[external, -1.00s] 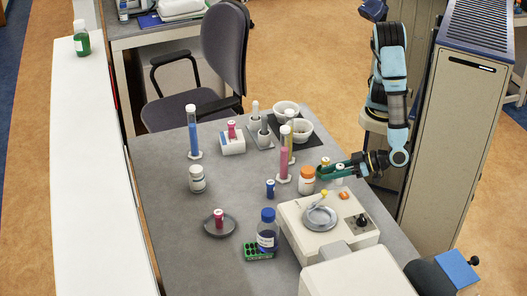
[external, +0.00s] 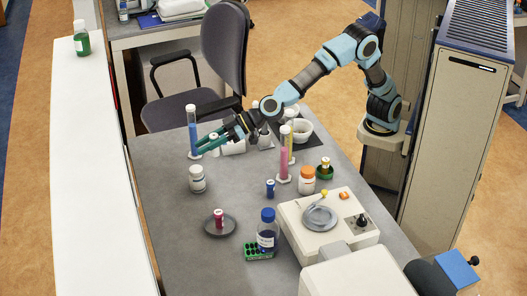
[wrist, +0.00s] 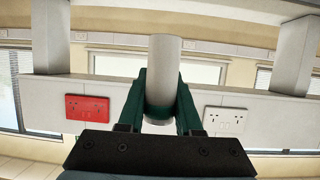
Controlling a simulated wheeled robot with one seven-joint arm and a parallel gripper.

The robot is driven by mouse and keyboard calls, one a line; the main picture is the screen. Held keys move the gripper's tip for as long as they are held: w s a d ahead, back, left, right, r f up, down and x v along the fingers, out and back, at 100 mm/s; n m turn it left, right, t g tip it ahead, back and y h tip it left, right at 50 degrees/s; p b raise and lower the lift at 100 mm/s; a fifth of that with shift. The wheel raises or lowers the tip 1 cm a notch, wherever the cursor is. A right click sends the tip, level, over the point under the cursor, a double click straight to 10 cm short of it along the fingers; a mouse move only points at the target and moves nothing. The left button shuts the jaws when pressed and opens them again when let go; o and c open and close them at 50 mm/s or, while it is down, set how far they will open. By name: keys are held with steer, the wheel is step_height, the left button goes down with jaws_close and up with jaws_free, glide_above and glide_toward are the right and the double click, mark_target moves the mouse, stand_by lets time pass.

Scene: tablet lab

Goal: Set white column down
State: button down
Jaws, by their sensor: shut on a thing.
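The white column (wrist: 164,75) is a plain pale cylinder, upright between the two green fingers in the wrist view. My gripper (wrist: 162,103) is shut on it, and its lower end shows just below the fingers. In the external view my gripper (external: 205,146) points left over the back left of the table, close to the tall cylinder with blue liquid (external: 192,128). The held column is small and mostly hidden by the fingers there. I cannot tell its exact height above the table.
A white-lidded jar (external: 197,179) stands in front. The grey table (external: 165,210) is clear at the front left.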

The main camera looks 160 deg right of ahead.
steer(key=s+d+r+b, duration=0.2)
steer(key=s+d, duration=0.6)
steer(key=d, duration=0.3)
steer(key=s+d+r+b, duration=0.1)
steer(key=s+d+r, duration=0.1)
steer(key=s+d, duration=0.85)
steer(key=s+d+f+n+t+y+p, duration=0.1)
steer(key=f+n+y, duration=0.1)
steer(key=f, duration=0.6)
steer(key=s+d+f+n+t+y+p, duration=0.1)
steer(key=s+d+f+n+y, duration=0.1)
steer(key=f, duration=0.6)
steer(key=s+d+f+n+t+y+p, duration=0.1)
steer(key=s+d+f+n+t+y, duration=0.1)
steer(key=f, duration=0.6)
steer(key=shift+s+d+f+n+y, duration=0.1)
steer(key=shift+d+f+n+y, duration=0.2)
steer(key=shift+n+y, duration=0.35)
steer(key=shift+f, duration=0.15)
steer(key=c, duration=0.6)
jaws_free()
